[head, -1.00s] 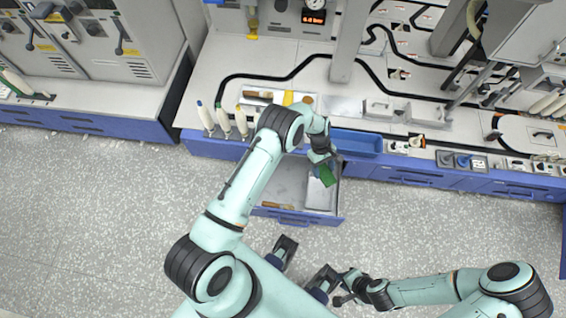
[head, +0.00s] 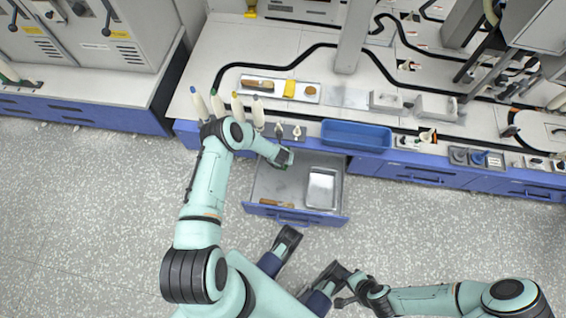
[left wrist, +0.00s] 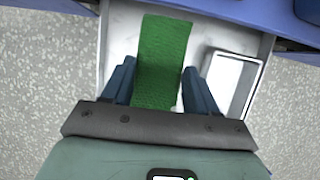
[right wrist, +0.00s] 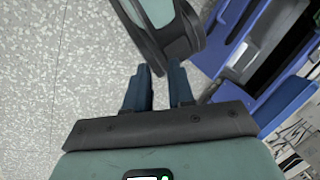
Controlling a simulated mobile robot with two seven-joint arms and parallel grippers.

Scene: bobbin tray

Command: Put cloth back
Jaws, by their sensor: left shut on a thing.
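The green cloth (left wrist: 163,60) hangs between the fingers of my left gripper (left wrist: 158,68), which is shut on it. In the left wrist view the cloth is over the open drawer, left of a metal tray. In the head view my left gripper (head: 284,160) is over the back left part of the drawer (head: 262,182), and the cloth is mostly hidden there. My right gripper (right wrist: 158,70) is empty with a gap between its fingers, low in front of the bench and away from the drawer.
The metal tray (head: 322,188) lies in the drawer's right side. A brown-handled tool (head: 276,203) lies near its front. A blue bin (head: 356,135) stands on the bench behind the drawer. Several bobbins (head: 237,108) stand at left, near my left arm. A tray (head: 255,83) lies behind them.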

